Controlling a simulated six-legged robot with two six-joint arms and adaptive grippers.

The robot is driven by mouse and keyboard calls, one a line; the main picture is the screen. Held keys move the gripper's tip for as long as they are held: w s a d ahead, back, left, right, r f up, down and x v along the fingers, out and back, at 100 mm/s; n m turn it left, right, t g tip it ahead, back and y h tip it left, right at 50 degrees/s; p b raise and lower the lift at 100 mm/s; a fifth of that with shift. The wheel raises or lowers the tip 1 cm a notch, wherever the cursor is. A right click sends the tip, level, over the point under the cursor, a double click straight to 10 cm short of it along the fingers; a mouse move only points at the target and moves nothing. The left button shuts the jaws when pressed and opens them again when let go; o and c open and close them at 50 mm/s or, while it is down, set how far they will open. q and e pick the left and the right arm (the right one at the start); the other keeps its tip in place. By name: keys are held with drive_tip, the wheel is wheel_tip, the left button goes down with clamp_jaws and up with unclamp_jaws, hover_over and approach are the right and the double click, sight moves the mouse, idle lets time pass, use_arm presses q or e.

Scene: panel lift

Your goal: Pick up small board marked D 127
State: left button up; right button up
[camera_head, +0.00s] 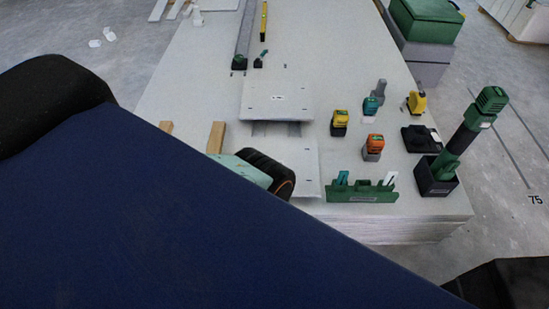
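A small white board (272,108) lies across the upper middle of the pale work table, with a small dark marking on its face that is too small to read. A second white board (305,180) lies just below it, partly hidden by a mint and black part in front of it. I cannot tell from the markings which board is D 127. Neither gripper's fingers can be made out. A large dark blue surface with a black rounded end fills the lower left and hides part of the table.
The table (335,75) holds several tools at right: yellow, orange and teal ones, a green rack (362,194) and a tall green tool in a black holder (438,178). Wooden strips (216,138) lie left of the boards. A green case (425,20) stands beyond the right edge.

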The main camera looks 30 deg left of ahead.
use_arm(q)
drive_tip(key=shift+w+a+f, duration=0.1)
drive_tip(key=shift+w+a, duration=0.1)
drive_tip(key=shift+w, duration=0.05)
drive_tip(key=shift+s+d+r, duration=0.1)
drive_tip(key=shift+r, duration=0.15)
drive_tip(key=shift+c, duration=0.2)
drive_tip(key=shift+f, duration=0.15)
clamp_jaws()
